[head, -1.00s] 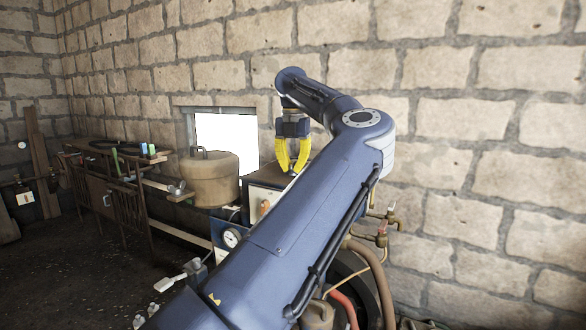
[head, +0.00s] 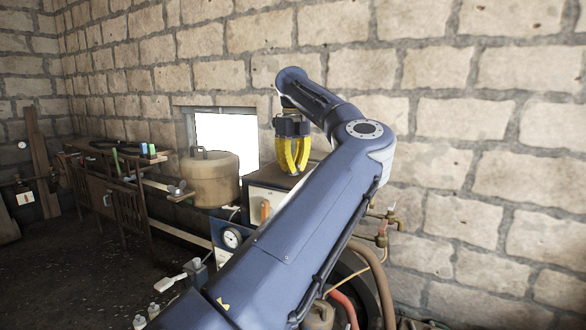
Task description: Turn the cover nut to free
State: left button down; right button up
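My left gripper (head: 294,171) has yellow fingers and points down at the top of the boxy engine housing (head: 266,193). Its fingertips come close together at or just above that top face. I cannot make out the cover nut; the fingertips may hide it. I cannot tell whether the fingers are closed on anything. My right gripper is not in view.
My blue arm crosses the middle and hides much of the engine. A beige tank (head: 209,180) stands left of the housing, a pressure gauge (head: 232,238) below. Brass taps (head: 385,223) and hoses (head: 378,275) are at the right. A stone wall is behind.

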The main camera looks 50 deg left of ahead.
pick_arm(q)
jog(key=shift+n, duration=2)
jog(key=c, duration=1.3)
grip_release()
jog(key=shift+o, duration=0.2)
jog(key=shift+r, duration=0.1)
notch_tip(320, 180, up, 12)
